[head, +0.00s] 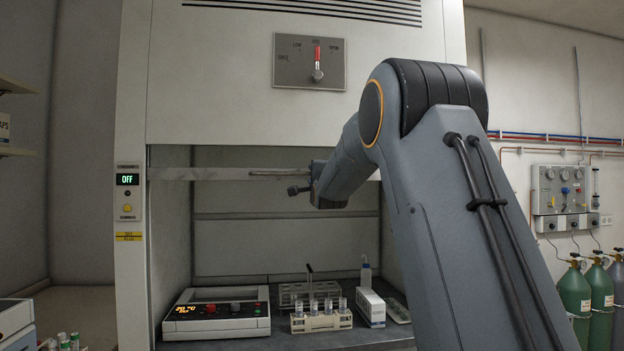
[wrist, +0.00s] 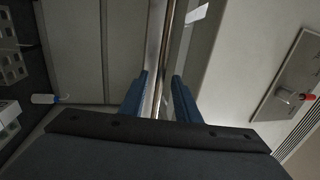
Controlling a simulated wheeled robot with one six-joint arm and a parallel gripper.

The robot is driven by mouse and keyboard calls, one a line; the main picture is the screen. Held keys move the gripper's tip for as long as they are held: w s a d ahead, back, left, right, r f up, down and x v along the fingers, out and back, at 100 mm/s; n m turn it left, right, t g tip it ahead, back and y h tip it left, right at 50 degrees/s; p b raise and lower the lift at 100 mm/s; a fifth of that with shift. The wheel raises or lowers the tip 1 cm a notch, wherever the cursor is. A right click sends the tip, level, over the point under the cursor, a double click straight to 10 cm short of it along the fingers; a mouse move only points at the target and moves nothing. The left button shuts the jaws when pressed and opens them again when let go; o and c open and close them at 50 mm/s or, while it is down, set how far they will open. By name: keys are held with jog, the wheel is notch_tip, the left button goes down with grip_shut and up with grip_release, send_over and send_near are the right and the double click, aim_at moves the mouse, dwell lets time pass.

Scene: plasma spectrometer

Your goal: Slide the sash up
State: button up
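The sash is a glass pane with a metal bottom rail (head: 200,174) across the upper part of the fume hood opening. A thin bar handle (head: 270,172) runs along the rail. My gripper (head: 300,189) is at the handle, and my arm hides the right part of the rail. In the wrist view, turned sideways, the two blue fingers of my gripper (wrist: 160,92) stand apart on either side of the handle (wrist: 157,70). Gaps seem to show between the fingers and the handle, so my gripper looks open around it.
The fume hood holds an instrument with a lit display (head: 216,313), a vial rack (head: 321,319) and a white box (head: 371,307). A panel with a red-marked knob (head: 310,62) is above the sash. Gas cylinders (head: 575,295) stand at right. Below the sash is open space.

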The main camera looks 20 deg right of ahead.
jog(key=shift+b+v, duration=0.95)
jog(key=shift+v, duration=1.7)
